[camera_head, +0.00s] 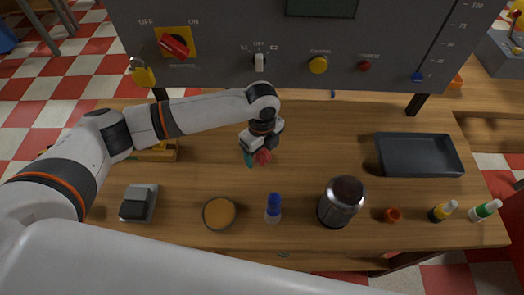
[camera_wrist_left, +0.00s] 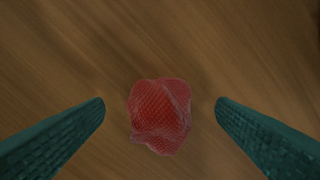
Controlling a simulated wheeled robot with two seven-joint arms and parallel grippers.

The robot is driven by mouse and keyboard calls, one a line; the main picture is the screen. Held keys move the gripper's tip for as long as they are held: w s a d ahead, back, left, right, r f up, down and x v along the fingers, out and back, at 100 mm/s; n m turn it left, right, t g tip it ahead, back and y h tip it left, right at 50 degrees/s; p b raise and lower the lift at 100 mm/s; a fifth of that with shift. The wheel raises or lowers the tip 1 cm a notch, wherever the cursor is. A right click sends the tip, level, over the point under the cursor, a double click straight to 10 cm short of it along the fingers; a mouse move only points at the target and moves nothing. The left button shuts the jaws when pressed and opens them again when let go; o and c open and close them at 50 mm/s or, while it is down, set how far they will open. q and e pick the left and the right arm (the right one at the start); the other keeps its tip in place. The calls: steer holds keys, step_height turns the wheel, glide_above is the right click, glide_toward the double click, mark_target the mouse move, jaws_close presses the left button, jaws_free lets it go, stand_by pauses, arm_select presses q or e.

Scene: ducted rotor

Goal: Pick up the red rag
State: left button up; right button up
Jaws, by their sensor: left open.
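The red rag (camera_wrist_left: 160,115) is a small crumpled bundle with a mesh-like pattern, lying on the wooden table. In the left wrist view it sits between my two green fingertips, with a gap on each side. My left gripper (camera_wrist_left: 160,108) is open and points down at the rag, touching it on neither side. The right gripper is not in view.
A dark tray (camera_head: 440,173) lies at the right. A metal canister (camera_head: 341,202), blue-capped bottle (camera_head: 273,207), round orange-brown dish (camera_head: 219,213) and grey box (camera_head: 139,202) stand along the front. A grey control panel (camera_head: 290,72) rises behind. The wood around the rag is clear.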

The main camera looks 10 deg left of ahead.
arm_select(q)
steer(key=shift+f, duration=0.1)
steer(key=shift+c, duration=0.3)
steer(key=c, duration=1)
step_height(320, 180, up, 10)
steer(key=shift+r+b, duration=0.1)
steer(key=shift+b, duration=0.55)
steer(key=o, duration=0.3)
steer(key=shift+c, duration=1.2)
